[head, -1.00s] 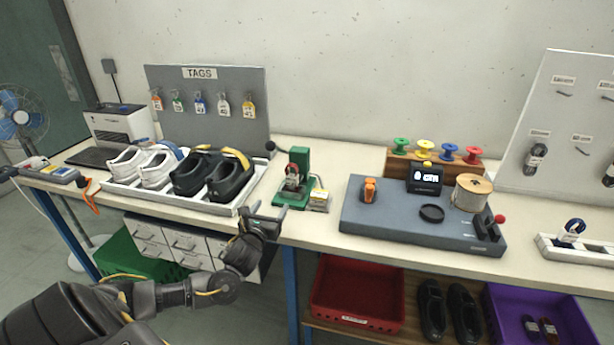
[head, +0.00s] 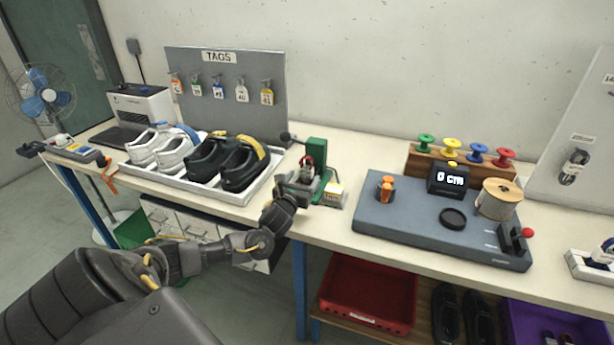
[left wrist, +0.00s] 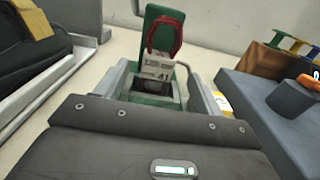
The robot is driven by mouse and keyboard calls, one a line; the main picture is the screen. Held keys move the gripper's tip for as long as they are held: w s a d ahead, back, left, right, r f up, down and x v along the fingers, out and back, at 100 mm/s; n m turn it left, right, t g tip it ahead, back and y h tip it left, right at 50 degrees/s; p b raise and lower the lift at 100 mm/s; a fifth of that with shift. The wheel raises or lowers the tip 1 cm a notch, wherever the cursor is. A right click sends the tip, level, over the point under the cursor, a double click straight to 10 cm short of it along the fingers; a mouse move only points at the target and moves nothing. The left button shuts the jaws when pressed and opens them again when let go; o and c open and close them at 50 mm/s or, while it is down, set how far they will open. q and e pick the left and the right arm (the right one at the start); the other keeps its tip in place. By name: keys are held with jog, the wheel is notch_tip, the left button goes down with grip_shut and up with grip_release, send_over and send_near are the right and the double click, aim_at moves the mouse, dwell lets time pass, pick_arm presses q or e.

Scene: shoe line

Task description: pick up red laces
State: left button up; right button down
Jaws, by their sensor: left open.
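The red laces (left wrist: 179,42) hang as a looped bundle with a white band marked 41 at the green press (left wrist: 160,12) in the left wrist view. In the head view the red laces (head: 306,161) show small in front of the green press (head: 317,152). My left gripper (head: 303,186) is at the front of the press, open, with its fingers apart. In the left wrist view the fingers of my left gripper (left wrist: 162,85) stand on either side of the banded bundle, with no contact that I can make out. My right gripper is not in view.
A white tray (head: 228,193) with white and black shoes stands left of the press. A grey measuring board (head: 400,232) with an orange clip (head: 386,187) and a spool (head: 498,200) lies to the right. Coloured spools stand behind. A red bin (head: 368,293) is below.

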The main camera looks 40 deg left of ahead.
aim_at(306, 173)
pick_arm(q)
jog(key=shift+r, duration=0.1)
jog(key=shift+w+a+r, duration=0.1)
jog(key=shift+w+a, duration=0.1)
jog(key=shift+w, duration=0.1)
jog(key=x, duration=0.2)
jog(key=p+x, duration=0.1)
jog(key=x, duration=0.1)
jog(key=shift+w+f, duration=0.15)
jog(key=shift+f, duration=0.1)
jog(key=c, duration=1.1)
jog(key=shift+o, duration=0.2)
